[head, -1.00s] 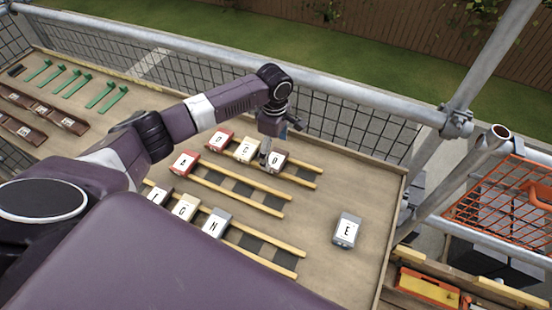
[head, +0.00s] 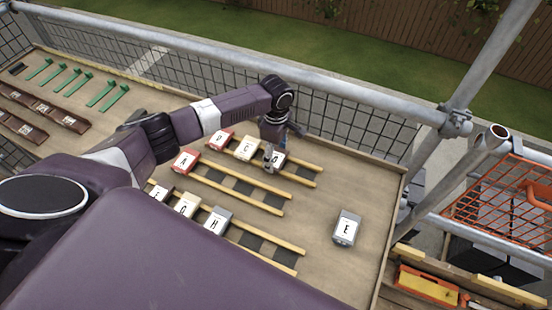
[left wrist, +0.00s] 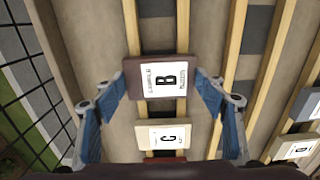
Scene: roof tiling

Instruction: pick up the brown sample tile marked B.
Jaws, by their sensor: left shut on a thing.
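The brown sample tile marked B (left wrist: 160,77) sits across two wooden battens, its white label upright in the left wrist view. In the head view the tile (head: 281,157) is partly hidden behind my left gripper (head: 270,160). In the left wrist view the blue fingers of my left gripper (left wrist: 160,84) close on the tile's left and right ends. The tile still appears to lie on the battens. My right gripper is not in view.
A cream tile marked C (left wrist: 163,134) lies beside the brown tile, with a red tile (head: 219,139) beyond it. Other lettered tiles sit on lower battens. A scaffold rail (head: 330,88) and mesh run behind.

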